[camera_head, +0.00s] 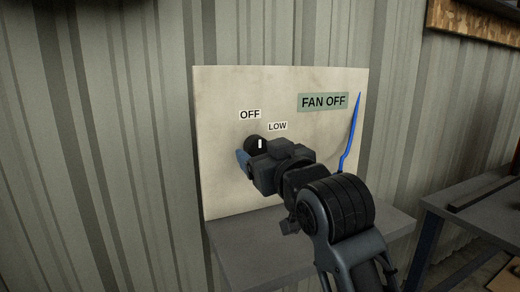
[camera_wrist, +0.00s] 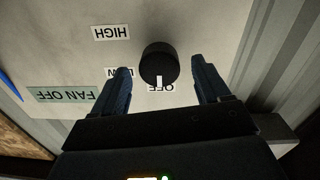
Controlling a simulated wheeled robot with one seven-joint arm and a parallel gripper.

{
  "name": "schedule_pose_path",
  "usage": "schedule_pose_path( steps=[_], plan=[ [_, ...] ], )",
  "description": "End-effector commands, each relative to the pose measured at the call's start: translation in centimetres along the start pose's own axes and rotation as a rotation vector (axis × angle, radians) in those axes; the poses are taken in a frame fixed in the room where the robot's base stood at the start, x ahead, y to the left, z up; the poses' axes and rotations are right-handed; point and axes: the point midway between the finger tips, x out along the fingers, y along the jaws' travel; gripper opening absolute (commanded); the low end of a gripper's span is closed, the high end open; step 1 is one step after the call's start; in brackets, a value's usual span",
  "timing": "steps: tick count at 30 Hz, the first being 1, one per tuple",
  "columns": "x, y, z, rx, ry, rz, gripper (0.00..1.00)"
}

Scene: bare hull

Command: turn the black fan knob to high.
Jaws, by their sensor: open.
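The black fan knob (camera_head: 256,143) is on a pale panel (camera_head: 225,90); its white mark points up toward the OFF label (camera_head: 250,115). The LOW label (camera_head: 277,126) is up and right of the knob. The panel's sign (camera_head: 323,101) reads FAN OFF. In the wrist view, which is upside down, the knob (camera_wrist: 158,60) lies between the tips of my open gripper (camera_wrist: 160,68), with a gap at each side. The HIGH label (camera_wrist: 111,32) shows there; my arm hides it in the head view. Whether the fingers touch the panel cannot be told.
A blue strip (camera_head: 351,135) runs down the panel's right side. A grey ledge (camera_head: 240,250) lies below the panel. A dark table (camera_head: 475,205) stands at the right, and a corrugated wall (camera_head: 120,130) is behind.

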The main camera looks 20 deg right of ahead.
Motion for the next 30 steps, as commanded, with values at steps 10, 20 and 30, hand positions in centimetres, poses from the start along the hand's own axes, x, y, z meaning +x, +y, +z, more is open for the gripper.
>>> schedule_pose_path(
  steps=[10, 20, 30],
  plan=[
    [1.53, -0.01, 0.00, 0.000, 0.001, 0.000, 0.76],
    [1.49, -0.02, 0.02, 0.000, 0.001, 0.000, 0.55],
    [1.48, -0.03, 0.02, 0.000, 0.001, 0.000, 0.23]
  ],
)
